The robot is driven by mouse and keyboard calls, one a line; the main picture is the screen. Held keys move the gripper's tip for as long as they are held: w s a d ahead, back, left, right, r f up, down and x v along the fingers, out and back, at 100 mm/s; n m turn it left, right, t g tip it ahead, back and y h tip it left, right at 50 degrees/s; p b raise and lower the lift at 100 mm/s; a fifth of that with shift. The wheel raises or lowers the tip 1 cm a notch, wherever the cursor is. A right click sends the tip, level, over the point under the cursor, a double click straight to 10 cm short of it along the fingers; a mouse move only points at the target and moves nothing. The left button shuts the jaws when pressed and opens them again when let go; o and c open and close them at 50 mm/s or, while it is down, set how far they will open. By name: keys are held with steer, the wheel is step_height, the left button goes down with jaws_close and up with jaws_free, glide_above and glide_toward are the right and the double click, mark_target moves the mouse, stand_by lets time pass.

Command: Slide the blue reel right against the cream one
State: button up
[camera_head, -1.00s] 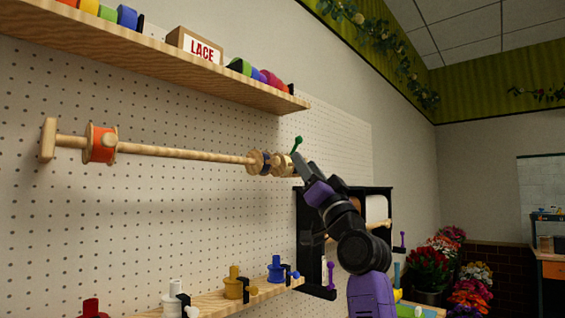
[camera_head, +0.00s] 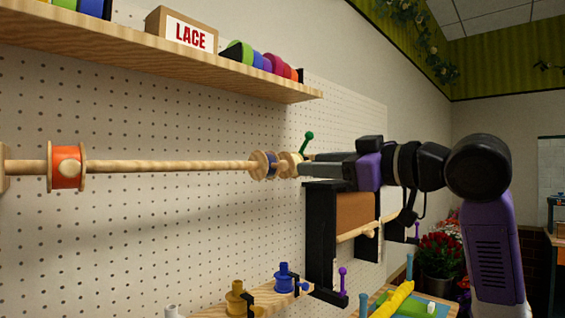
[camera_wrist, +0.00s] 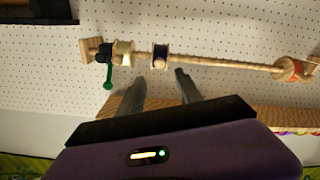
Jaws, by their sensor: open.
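The blue reel (camera_head: 265,164) sits on a horizontal wooden rod (camera_head: 170,167) on the pegboard. It also shows in the wrist view (camera_wrist: 160,57). The cream reel (camera_head: 290,164) is beside it, by a green-knobbed stop (camera_head: 308,141); it also shows in the wrist view (camera_wrist: 124,55). The wrist view shows a short stretch of bare rod between the two reels. My gripper (camera_wrist: 159,75) is open and empty. Its fingertips are short of the rod in the wrist picture, one to each side of the blue reel. In the head view they hide the rod's right end.
An orange reel (camera_head: 66,167) is far left on the same rod, with bare rod between. A shelf (camera_head: 160,55) with a LACE box (camera_head: 182,30) and colored spools hangs above. A black-framed rack (camera_head: 322,240) stands below my gripper.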

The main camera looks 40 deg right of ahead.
mark_target(286, 165)
steer(key=shift+w+a+f+p, duration=0.1)
steer(key=shift+w+p, duration=0.5)
steer(key=shift+w, duration=1.4)
steer(key=shift+w+a+p, duration=0.1)
steer(key=shift+w+p, duration=0.45)
steer(key=shift+w, duration=1.4)
jaws_close()
